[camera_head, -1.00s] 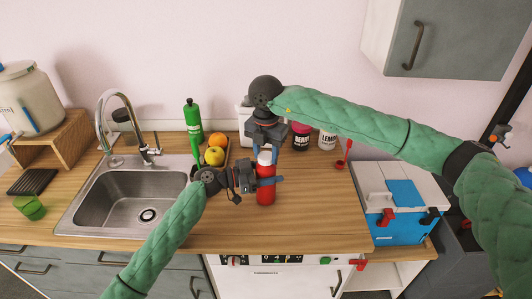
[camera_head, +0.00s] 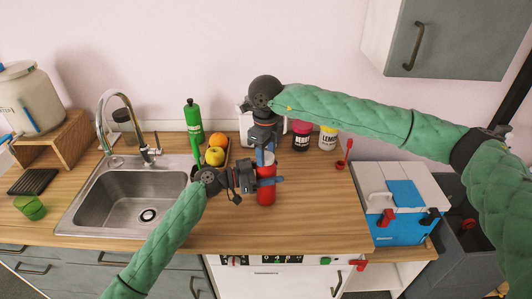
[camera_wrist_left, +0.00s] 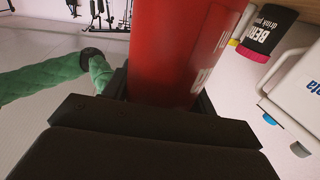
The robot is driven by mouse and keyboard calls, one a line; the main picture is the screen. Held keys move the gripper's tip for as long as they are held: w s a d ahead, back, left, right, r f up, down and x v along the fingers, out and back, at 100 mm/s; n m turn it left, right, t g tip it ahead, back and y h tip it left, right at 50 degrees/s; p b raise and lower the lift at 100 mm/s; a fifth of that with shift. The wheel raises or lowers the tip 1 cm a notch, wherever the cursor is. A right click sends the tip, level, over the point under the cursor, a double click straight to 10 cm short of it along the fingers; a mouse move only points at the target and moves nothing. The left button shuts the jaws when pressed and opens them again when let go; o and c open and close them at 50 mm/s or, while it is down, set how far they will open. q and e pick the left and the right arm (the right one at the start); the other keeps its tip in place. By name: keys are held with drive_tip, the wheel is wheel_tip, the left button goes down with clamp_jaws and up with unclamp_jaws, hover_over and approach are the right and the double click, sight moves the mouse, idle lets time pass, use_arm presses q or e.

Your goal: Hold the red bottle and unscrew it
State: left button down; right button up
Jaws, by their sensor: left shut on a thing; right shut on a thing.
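The red bottle (camera_head: 266,194) stands upright on the wooden counter in front of the sink's right side. It fills the middle of the left wrist view (camera_wrist_left: 180,50). My left gripper (camera_head: 268,181) comes in from the left and is shut around the bottle's body. My right gripper (camera_head: 265,156) reaches down from above and is shut on the white cap (camera_head: 265,158) at the bottle's top. The cap is mostly hidden by the fingers, so I cannot tell whether it is loose.
A green bottle (camera_head: 194,121) and a tray with an orange (camera_head: 218,139) and a yellow apple (camera_head: 214,156) stand behind my left gripper. Two jars (camera_head: 301,136) (camera_head: 328,137) are behind right. A blue-white box (camera_head: 400,200) stands at right. The counter's front is clear.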

drive_tip(key=n, duration=0.5)
drive_tip(key=shift+w+d+n, duration=0.1)
drive_tip(key=shift+n, duration=0.3)
drive_tip(key=n, duration=1.1)
drive_tip(key=shift+r, duration=0.1)
drive_tip(key=n, duration=0.5)
drive_tip(key=shift+n, duration=0.4)
drive_tip(key=shift+r, duration=0.2)
drive_tip(key=shift+r, duration=0.65)
drive_tip(key=shift+r, duration=0.25)
